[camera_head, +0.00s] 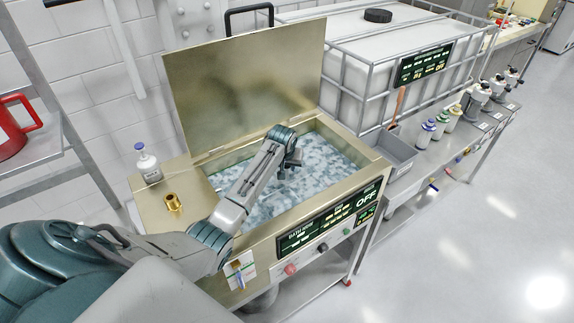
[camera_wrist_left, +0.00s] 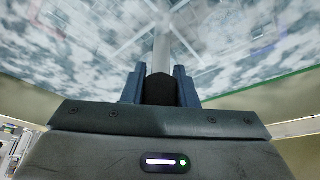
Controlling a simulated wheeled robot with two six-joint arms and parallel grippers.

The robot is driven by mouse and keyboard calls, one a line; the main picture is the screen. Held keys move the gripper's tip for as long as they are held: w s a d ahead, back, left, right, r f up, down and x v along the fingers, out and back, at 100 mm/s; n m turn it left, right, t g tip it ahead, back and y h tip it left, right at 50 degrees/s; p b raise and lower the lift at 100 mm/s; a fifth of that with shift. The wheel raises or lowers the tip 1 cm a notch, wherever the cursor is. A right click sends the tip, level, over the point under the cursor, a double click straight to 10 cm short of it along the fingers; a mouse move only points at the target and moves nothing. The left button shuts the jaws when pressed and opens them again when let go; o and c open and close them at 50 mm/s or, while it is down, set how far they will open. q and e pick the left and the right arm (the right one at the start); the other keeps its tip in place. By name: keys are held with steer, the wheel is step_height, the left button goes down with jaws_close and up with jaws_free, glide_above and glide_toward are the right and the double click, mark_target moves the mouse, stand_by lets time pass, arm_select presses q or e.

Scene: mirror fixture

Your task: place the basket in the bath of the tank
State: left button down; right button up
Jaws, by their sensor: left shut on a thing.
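The tank (camera_head: 376,178) stands with its lid (camera_head: 245,80) raised. Its bath (camera_head: 335,155) holds cloudy, blue-white liquid. My left gripper (camera_head: 287,165) is over the bath, inside the rim as seen in the head view. In the left wrist view the gripper (camera_wrist_left: 160,78) is shut on the grey upright handle of the basket (camera_wrist_left: 162,48). The handle runs down to the bath, where faint frame lines show through the mottled surface. I cannot tell how deep the basket sits or whether it rests on the floor. My right gripper is not in view.
A white bottle (camera_head: 147,163) and a brass fitting (camera_head: 173,202) stand on the tank's left deck. The control panel (camera_head: 330,217) reads OFF. A grey bin (camera_head: 385,150) and several bottles are to the right. A caged white container (camera_head: 370,50) stands behind.

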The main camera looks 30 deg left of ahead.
arm_select(q)
steer(key=shift+w+f, duration=0.1)
steer(key=shift+f, duration=0.25)
steer(key=shift+f, duration=0.6)
steer(key=c, duration=1.1)
jaws_free()
steer(key=shift+c, duration=0.2)
steer(key=shift+r, duration=0.1)
